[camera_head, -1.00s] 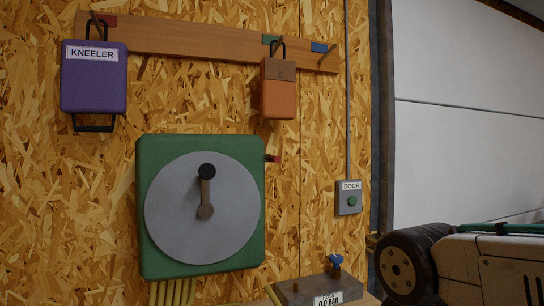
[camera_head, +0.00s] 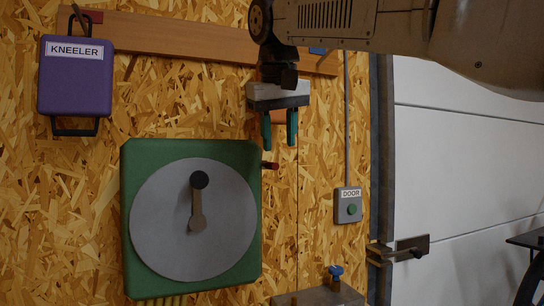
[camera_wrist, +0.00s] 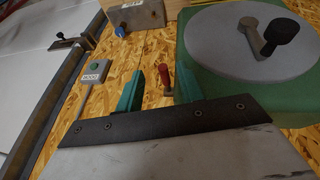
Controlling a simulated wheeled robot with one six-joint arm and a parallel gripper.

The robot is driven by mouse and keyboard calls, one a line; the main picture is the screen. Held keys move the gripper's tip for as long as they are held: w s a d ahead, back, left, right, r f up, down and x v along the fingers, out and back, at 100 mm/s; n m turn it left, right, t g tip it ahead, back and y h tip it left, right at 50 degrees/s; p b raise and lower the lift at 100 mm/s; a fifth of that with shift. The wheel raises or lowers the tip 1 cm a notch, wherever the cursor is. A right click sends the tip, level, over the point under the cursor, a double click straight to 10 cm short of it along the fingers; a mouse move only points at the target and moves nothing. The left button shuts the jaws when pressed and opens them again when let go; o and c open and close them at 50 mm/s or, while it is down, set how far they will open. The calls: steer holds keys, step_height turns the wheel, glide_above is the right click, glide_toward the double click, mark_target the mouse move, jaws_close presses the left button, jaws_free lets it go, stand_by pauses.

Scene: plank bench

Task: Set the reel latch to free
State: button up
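The reel is a green square housing (camera_head: 252,220) on the chipboard wall with a round grey disc (camera_head: 160,220) and a black-knobbed crank pointing up. A small red-tipped latch lever (camera_head: 270,165) sticks out from the upper right side of the housing. My gripper (camera_head: 279,147) hangs just above the latch, with its two green fingers pointing down, apart and empty. In the wrist view the red lever (camera_wrist: 165,82) appears between the two fingers, seemingly beyond them; I see no contact. Any markings for the latch positions are not legible.
A purple kneeler case (camera_head: 75,85) hangs from the wooden rail (camera_head: 180,36) at upper left. An orange pouch is mostly hidden behind my gripper. A grey DOOR button box (camera_head: 348,206) is to the right. A metal block with a blue knob (camera_head: 335,272) stands below.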

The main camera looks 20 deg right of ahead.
mark_target(269, 166)
steer(key=w+f, duration=0.2)
steer(key=w, duration=0.1)
steer(key=w+f, duration=0.2)
steer(key=shift+w+d, duration=0.15)
steer(key=shift+d, duration=0.2)
jaws_close()
steer(key=shift+f, duration=0.1)
